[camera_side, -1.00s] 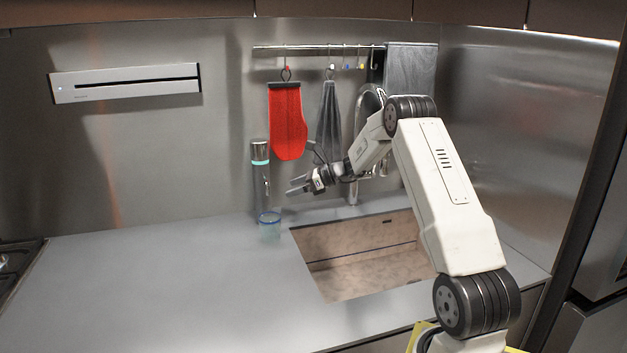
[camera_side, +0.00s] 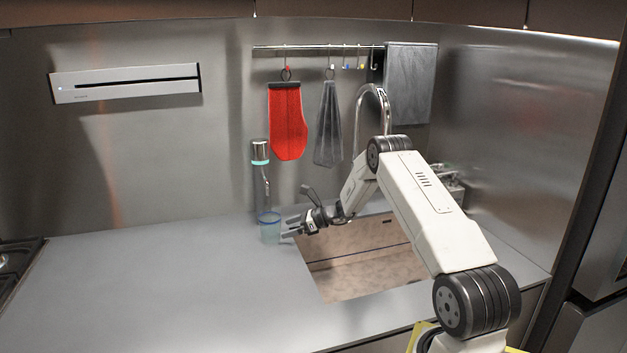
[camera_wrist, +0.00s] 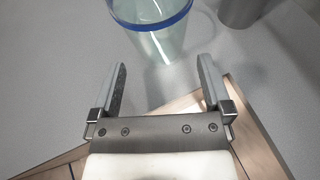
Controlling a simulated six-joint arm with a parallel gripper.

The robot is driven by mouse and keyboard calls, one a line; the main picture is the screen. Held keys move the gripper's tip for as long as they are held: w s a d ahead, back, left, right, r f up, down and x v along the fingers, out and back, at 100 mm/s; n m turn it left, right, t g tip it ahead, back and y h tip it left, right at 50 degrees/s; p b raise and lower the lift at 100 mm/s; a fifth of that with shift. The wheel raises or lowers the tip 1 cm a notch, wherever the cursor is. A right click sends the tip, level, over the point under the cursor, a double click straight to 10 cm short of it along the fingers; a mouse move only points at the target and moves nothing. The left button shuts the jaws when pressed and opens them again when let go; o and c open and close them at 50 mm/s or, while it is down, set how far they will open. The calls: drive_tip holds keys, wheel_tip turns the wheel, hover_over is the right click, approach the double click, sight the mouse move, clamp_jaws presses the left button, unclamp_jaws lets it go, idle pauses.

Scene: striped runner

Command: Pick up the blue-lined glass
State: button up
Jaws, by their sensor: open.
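The blue-lined glass (camera_side: 270,229) is clear with a blue rim and stands upright on the grey counter, left of the sink. In the wrist view the glass (camera_wrist: 161,40) is at the top centre, just beyond the fingertips and roughly in line with the gap between them; its upper part is cut off by the frame. My gripper (camera_side: 288,227) is open and empty, low over the counter at the sink's left edge, right of the glass. In the wrist view my gripper (camera_wrist: 162,78) shows its two fingers spread wide.
A metal cylinder with a teal band (camera_side: 260,152) stands behind the glass; a dark cylindrical base (camera_wrist: 240,10) shows at the wrist view's top right. The sink (camera_side: 360,275) opens below my arm. A red mitt (camera_side: 287,122) and grey cloth (camera_side: 328,130) hang behind. The left counter is clear.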

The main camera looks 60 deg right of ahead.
sight(273, 231)
drive_tip(key=shift+w+a+f, duration=0.1)
drive_tip(key=shift+w+a, duration=0.05)
drive_tip(key=shift+w, duration=0.15)
drive_tip(key=shift+w, duration=0.1)
drive_tip(key=shift+x, duration=2.5)
drive_tip(key=shift+a+f, duration=0.1)
drive_tip(key=shift+c, duration=0.2)
clamp_jaws()
drive_tip(key=shift+r, duration=0.2)
